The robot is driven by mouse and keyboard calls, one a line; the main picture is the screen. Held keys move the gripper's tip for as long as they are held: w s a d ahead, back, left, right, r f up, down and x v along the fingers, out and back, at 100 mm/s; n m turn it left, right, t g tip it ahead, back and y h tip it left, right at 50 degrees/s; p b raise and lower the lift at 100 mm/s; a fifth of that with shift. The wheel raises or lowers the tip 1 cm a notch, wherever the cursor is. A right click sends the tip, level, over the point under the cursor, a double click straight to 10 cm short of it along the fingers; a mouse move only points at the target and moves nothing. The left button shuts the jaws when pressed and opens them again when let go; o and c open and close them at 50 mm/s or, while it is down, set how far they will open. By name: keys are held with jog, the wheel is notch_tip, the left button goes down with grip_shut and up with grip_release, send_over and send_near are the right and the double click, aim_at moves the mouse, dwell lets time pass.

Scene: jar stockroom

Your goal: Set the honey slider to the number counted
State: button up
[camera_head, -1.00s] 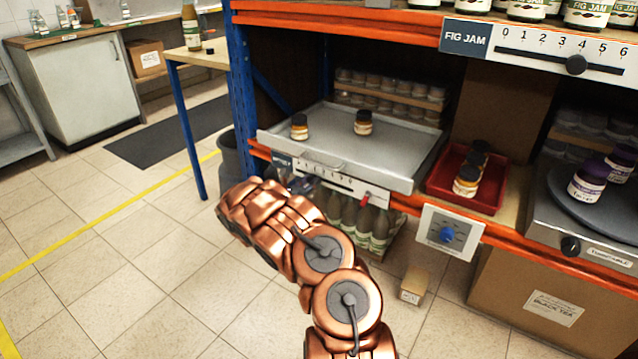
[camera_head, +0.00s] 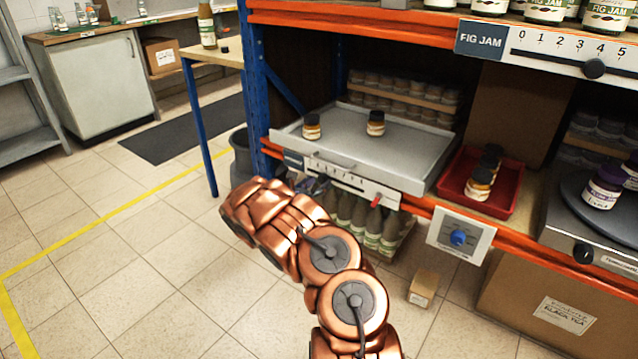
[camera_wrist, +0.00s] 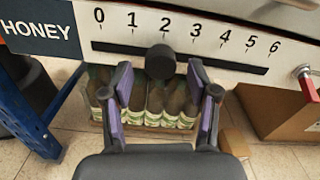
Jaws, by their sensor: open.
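The honey slider panel (camera_wrist: 200,30) is white with numbers 0 to 6 and a dark HONEY label (camera_wrist: 38,28) on its left. Its black round knob (camera_wrist: 161,62) sits in the slot below the 2. My gripper (camera_wrist: 160,74) is open, its purple-padded fingers pointing at the panel. In the wrist view the knob shows between the fingertips; I cannot tell whether they touch it. In the head view the panel (camera_head: 345,179) is on the front of a grey tray (camera_head: 420,160), partly hidden by my arm. Two amber jars, left (camera_head: 312,127) and right (camera_head: 376,123), stand on this tray.
A red-handled lever (camera_wrist: 306,86) is right of the slot. Bottles (camera_wrist: 165,98) stand below the panel, a blue post (camera_wrist: 25,105) left of it. Floor at left is clear.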

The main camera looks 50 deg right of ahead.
jog(key=s+a, duration=0.1)
jog(key=a, duration=0.9)
jog(key=shift+a, duration=0.3)
jog(key=shift+s, duration=0.1)
